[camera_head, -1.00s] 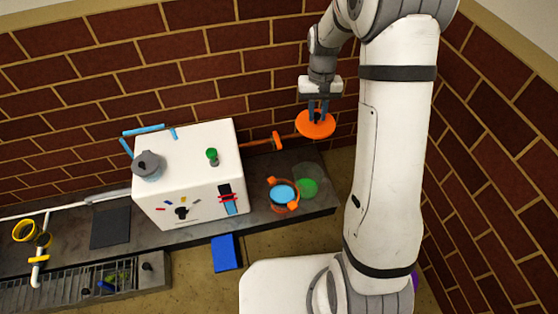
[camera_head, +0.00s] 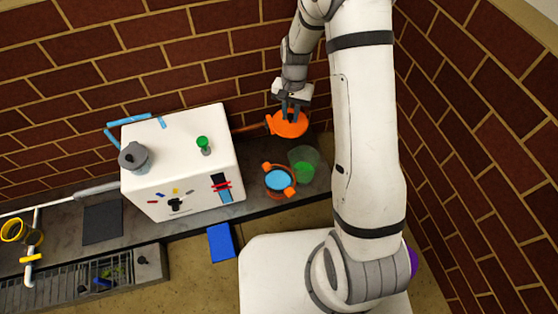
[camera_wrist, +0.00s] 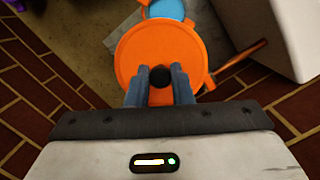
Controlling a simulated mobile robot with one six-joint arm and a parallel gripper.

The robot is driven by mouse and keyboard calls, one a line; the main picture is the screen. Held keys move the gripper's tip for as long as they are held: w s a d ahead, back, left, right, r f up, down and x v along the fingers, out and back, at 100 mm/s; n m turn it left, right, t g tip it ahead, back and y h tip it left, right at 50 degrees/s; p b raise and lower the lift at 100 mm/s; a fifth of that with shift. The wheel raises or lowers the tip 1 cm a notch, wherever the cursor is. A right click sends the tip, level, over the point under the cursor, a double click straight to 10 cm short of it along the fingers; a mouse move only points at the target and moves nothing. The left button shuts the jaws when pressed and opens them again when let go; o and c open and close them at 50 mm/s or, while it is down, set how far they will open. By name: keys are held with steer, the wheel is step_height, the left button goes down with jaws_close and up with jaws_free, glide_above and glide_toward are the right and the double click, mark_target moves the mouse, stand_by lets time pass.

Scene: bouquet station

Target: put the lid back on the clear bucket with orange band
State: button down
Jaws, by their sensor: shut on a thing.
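My gripper (camera_head: 290,112) is shut on the black knob (camera_wrist: 160,76) of the round orange lid (camera_head: 287,126). The lid is held in the air and looks roughly level; in the wrist view it fills the upper middle (camera_wrist: 160,48). The clear bucket with orange band (camera_head: 266,190) stands open on the counter, below the lid in the head view. It has orange lugs at its rim and light blue inside. In the wrist view the lid hides most of the bucket, and only its blue inside (camera_wrist: 166,9) and some orange rim show past the lid's far edge.
A clear container with green inside (camera_head: 304,165) stands close right of the bucket. A large white box (camera_head: 180,165) with a grey pot (camera_head: 134,157) and a green-topped item (camera_head: 203,145) on it is to the left.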

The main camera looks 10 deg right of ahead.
steer(key=s+a+f+m+b, duration=0.1)
steer(key=f+m+b, duration=0.1)
steer(key=f, duration=0.6)
steer(key=s+a+f+m+b, duration=0.1)
steer(key=s+f+m+b, duration=0.1)
steer(key=f, duration=0.6)
steer(key=s+a+f+m+y+b, duration=0.1)
steer(key=f+m+b, duration=0.3)
steer(key=f, duration=0.4)
steer(key=shift+s+a+t, duration=0.4)
steer(key=shift+s+a, duration=0.2)
steer(key=shift+s, duration=0.1)
steer(key=shift+s+a, duration=0.1)
steer(key=shift+a, duration=0.05)
steer(key=shift+f, duration=0.15)
stand_by(0.6)
steer(key=c, duration=1.2)
jaws_free()
steer(key=shift+o, duration=0.6)
